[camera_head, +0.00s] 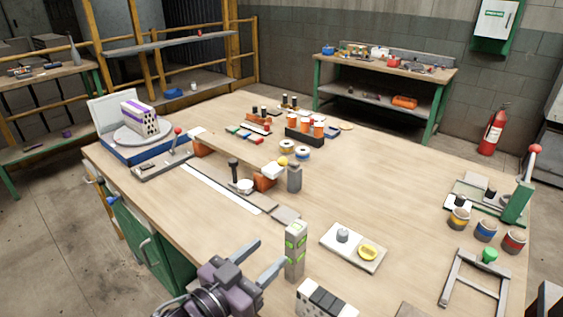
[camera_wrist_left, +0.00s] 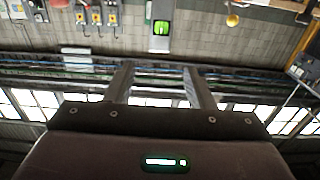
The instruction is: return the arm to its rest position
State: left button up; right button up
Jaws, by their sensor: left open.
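My left gripper (camera_head: 271,251) is at the front edge of the workbench, with its two grey fingers spread and nothing between them. In the left wrist view its fingers (camera_wrist_left: 160,70) are also apart and empty. A hollow brick (camera_head: 140,118), pale with purple bands and dark holes in its end, lies on a round grey plate (camera_head: 134,138) on a blue-based device at the far left of the bench, well away from the gripper. My right gripper does not show.
A dark-and-white block (camera_head: 325,300) and a white tray (camera_head: 352,247) are nearby. The wooden bench (camera_head: 400,180) is clear toward the centre right.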

pick_arm(q)
jog(key=s+a+f+n+g+y, duration=0.2)
jog(key=a+f+n+g+y, duration=0.2)
jog(key=a+f+y, duration=0.4)
jog(key=s+a+f+n+g+y, duration=0.1)
jog(key=s+a+f+g, duration=0.25)
jog(key=s, duration=0.25)
jog(key=s+a+f+g+y, duration=0.1)
jog(key=s+a+f+g, duration=0.1)
jog(key=s+f+g, duration=0.3)
jog(key=s+f+p, duration=0.1)
jog(key=s+f, duration=0.1)
jog(key=f, duration=1.3)
jog(key=s+f+p, duration=0.1)
jog(key=s+f, duration=0.1)
jog(key=f, duration=1.3)
jog(key=s+a+f+g, duration=0.1)
jog(key=s+a+f, duration=0.2)
jog(key=s+f, duration=1.2)
jog(key=s, duration=0.3)
jog(key=shift+s+f+y+p, duration=0.15)
jog(key=shift+y+p, duration=0.15)
jog(key=shift+a, duration=0.1)
